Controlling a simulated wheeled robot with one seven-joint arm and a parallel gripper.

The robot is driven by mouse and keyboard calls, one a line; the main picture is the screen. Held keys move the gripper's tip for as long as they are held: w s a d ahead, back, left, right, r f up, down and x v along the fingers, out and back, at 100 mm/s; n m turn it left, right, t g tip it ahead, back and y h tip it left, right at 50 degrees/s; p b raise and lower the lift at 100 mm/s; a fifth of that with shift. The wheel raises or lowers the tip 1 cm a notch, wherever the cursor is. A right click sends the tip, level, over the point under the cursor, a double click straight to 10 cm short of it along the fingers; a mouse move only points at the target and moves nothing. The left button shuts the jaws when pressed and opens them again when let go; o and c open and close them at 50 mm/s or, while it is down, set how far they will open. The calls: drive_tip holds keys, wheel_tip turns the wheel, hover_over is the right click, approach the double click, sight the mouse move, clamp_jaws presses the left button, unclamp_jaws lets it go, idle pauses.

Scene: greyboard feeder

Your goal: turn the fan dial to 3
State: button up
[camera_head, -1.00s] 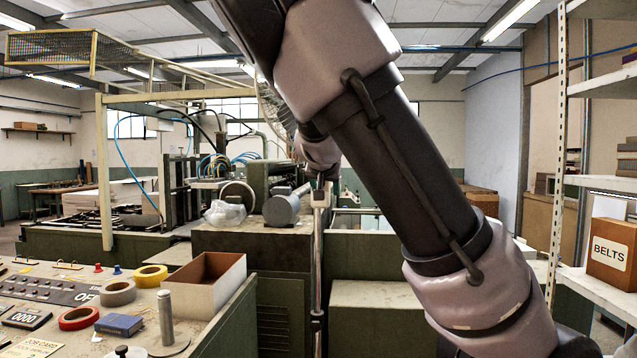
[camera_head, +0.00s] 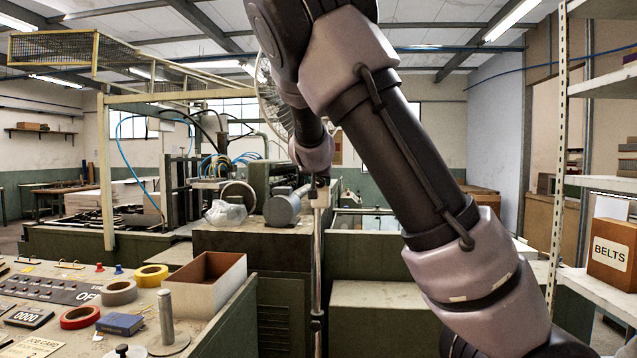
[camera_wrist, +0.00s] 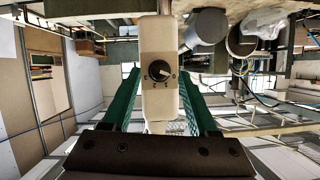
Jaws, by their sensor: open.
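The fan's cream control box (camera_wrist: 158,45) fills the middle of the wrist view, with a round black dial (camera_wrist: 157,73) on its face. Small marks surround the dial, and its light pointer mark seems to lie to the right side; the numbers are too small to read surely. My gripper (camera_wrist: 159,78) is open, its green fingers on either side of the box, apart from the dial. In the head view the fan's pole (camera_head: 318,250) stands upright, its box (camera_head: 320,198) just below my wrist. The fan cage (camera_head: 272,95) is partly hidden by my arm.
A grey motor cylinder (camera_head: 282,208) and a plastic bag (camera_head: 225,214) lie left of the pole. A console with tape rolls (camera_head: 80,317) and an open carton (camera_head: 190,290) is at front left. Shelving with a BELTS box (camera_head: 612,252) stands right.

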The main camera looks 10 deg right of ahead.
drive_tip(key=shift+w+d+f, duration=0.15)
drive_tip(key=shift+w, duration=0.35)
clamp_jaws()
